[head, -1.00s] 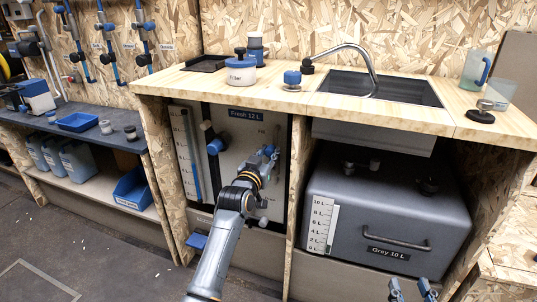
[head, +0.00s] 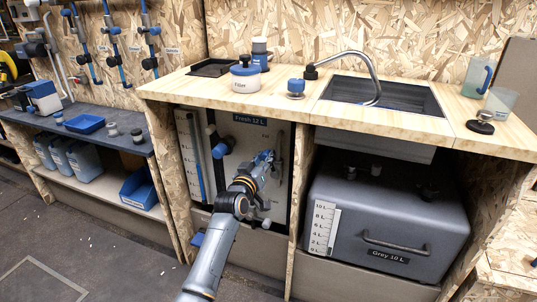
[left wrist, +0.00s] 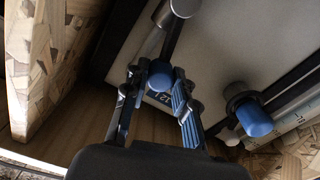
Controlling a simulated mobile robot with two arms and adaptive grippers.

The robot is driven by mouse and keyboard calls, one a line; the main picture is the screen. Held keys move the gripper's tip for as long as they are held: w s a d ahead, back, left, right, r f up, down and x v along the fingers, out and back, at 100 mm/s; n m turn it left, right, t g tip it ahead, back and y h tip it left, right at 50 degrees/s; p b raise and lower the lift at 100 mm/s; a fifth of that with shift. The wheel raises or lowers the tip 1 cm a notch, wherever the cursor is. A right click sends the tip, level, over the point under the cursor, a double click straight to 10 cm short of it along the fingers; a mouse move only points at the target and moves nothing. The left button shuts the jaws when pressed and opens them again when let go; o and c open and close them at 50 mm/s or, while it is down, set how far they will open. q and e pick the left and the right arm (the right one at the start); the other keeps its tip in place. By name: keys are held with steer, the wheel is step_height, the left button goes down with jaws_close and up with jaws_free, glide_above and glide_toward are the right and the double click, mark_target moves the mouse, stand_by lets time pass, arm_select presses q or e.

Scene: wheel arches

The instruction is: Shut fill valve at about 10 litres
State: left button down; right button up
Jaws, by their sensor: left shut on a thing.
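The fresh tank's pale front (head: 238,150) stands under the counter and carries a "Fresh 12 L" label (head: 259,118). Its level scale (head: 186,145) is at the left with a blue column beside it; I cannot read the level. My left gripper (head: 264,160) is in front of the tank, right of its middle. In the left wrist view, its fingers (left wrist: 159,92) are closed around a blue valve handle (left wrist: 160,75) on a grey metal stem. The fingers largely hide this handle in the head view. My right gripper is not in view.
A second blue-ended fitting (head: 221,149) is left of my gripper; it also shows in the left wrist view (left wrist: 253,118). Wooden uprights (head: 298,210) flank the bay. The grey tank (head: 390,220) fills the bay at right. Counter and sink (head: 380,90) are above.

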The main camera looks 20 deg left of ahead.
arm_select(q)
steer(key=shift+a+f+n+p, duration=0.15)
steer(key=shift+a+f+n, duration=0.25)
steer(key=shift+n, duration=0.5)
steer(key=shift+a+f+n+p, duration=0.1)
steer(key=shift+a+f+n, duration=0.1)
steer(key=shift+a+n, duration=0.55)
steer(key=shift+a+f+n+p, duration=0.15)
steer(key=shift+a+f+n, duration=0.2)
steer(key=shift+n, duration=0.7)
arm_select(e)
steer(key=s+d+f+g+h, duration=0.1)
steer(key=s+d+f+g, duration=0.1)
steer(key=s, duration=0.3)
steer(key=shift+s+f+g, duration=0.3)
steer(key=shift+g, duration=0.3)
arm_select(q)
steer(key=c, duration=1.1)
jaws_free()
steer(key=shift+w, duration=0.1)
steer(key=shift+o, duration=0.2)
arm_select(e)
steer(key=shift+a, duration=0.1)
